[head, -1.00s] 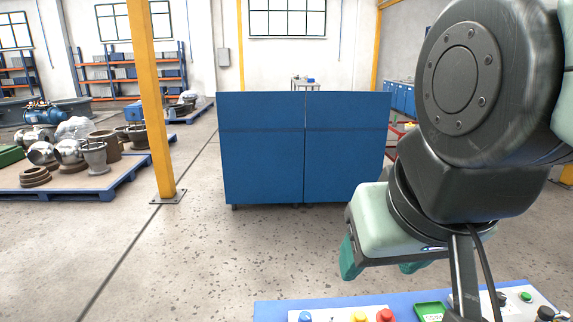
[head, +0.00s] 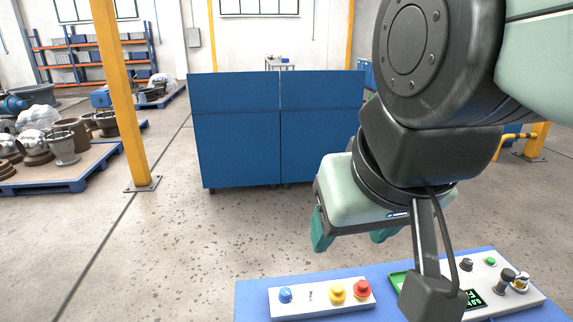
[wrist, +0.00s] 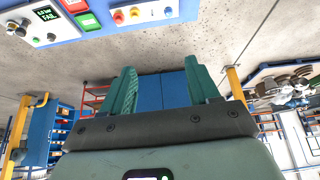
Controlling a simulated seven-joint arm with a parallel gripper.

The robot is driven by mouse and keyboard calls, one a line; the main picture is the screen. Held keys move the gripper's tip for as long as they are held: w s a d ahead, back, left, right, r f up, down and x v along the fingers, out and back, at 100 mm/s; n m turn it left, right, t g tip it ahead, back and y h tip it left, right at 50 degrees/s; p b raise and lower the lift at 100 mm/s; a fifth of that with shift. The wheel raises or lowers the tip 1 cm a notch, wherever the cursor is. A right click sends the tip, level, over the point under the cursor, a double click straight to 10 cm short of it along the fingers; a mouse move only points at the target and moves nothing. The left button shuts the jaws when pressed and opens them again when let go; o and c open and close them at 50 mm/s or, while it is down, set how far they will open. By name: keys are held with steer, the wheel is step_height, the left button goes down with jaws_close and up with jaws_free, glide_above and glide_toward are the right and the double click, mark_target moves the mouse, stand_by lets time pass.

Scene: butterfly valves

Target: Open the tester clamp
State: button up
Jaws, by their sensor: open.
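My gripper (head: 352,240) is open and empty above the near blue bench, its two green fingers apart; both fingers also show in the wrist view (wrist: 160,68). A white button box (head: 318,305) with blue, yellow and red buttons and a small toggle sits on the bench, below my gripper. A white tester panel (head: 522,287) with a display, knobs and a green button stands at the right. Its display (wrist: 46,14) appears to read FAIL in the wrist view. No clamp can be made out in these views.
The blue bench top (head: 250,300) spans the bottom of the head view. Blue cabinets (head: 235,140) stand beyond open floor. A yellow post (head: 122,100) and a pallet of valve parts (head: 60,175) are at left.

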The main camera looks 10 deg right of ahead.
steer(key=w+d+r+n+t+h, duration=0.2)
steer(key=w+r+n+t, duration=0.2)
steer(key=w+r, duration=0.65)
steer(key=w+d+f+m+g+h, duration=0.1)
steer(key=w+d+f+m+g, duration=0.25)
steer(key=w+d, duration=0.6)
steer(key=w+d+f+m+g, duration=0.2)
steer(key=w+d+f, duration=0.3)
steer(key=d, duration=0.7)
steer(key=m+g+y, duration=0.3)
steer(key=m+g, duration=0.1)
steer(key=m, duration=0.2)
glide_above(510, 272)
step_height(510, 272, down, 27)
step_height(510, 272, down, 9)
steer(key=shift+a+f, duration=0.1)
steer(key=shift+f, duration=0.55)
